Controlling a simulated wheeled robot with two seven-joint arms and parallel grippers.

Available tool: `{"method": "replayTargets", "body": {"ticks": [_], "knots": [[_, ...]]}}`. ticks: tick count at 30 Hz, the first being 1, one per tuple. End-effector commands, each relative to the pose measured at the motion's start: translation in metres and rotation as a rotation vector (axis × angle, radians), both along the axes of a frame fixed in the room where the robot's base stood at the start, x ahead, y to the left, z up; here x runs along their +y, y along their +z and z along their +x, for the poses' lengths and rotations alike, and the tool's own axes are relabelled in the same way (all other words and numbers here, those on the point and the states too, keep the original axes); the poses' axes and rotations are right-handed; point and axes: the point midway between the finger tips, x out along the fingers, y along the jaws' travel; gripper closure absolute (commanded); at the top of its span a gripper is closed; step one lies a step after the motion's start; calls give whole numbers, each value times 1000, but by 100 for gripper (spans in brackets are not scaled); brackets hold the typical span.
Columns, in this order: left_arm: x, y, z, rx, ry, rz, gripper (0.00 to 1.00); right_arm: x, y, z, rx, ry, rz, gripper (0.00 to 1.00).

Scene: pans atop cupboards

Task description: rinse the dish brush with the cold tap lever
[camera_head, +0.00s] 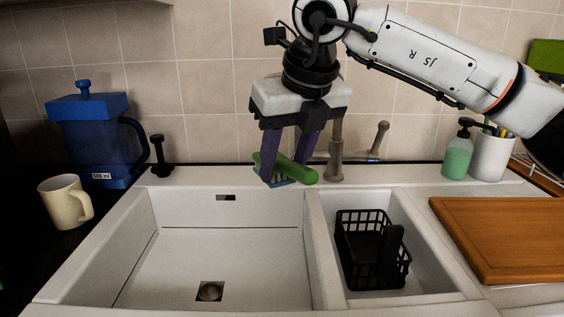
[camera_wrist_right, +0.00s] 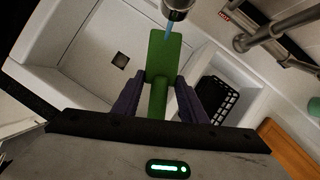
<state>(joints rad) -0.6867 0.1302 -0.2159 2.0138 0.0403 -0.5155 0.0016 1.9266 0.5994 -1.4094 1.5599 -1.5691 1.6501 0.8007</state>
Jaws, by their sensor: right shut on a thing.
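My right gripper (camera_head: 286,160) is shut on the green dish brush (camera_head: 298,174) and holds it above the back of the sink. In the right wrist view the brush (camera_wrist_right: 164,58) lies between the purple fingers, its broad head pointing away. The metal tap spout (camera_wrist_right: 177,8) is just beyond the head. A thin blue stream (camera_wrist_right: 169,30) runs from it down to the brush's far end. The tap body (camera_head: 336,150) stands right of the gripper. The cold tap lever (camera_head: 379,139), with a blue mark, tilts up to the right. My left gripper is out of view.
The large sink basin (camera_head: 215,258) is empty. A black basket (camera_head: 360,250) stands in the small basin. A cutting board (camera_head: 495,238), soap bottle (camera_head: 457,155) and white holder (camera_head: 491,157) are right. A mug (camera_head: 63,204) and blue jug (camera_head: 95,150) are left.

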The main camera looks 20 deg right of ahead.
Motion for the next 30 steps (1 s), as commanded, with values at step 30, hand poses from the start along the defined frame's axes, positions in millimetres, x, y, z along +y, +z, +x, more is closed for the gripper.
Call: {"method": "replayTargets", "body": {"ticks": [30], "knots": [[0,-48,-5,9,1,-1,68,7,-1,-74,-2,2,2,92]]}}
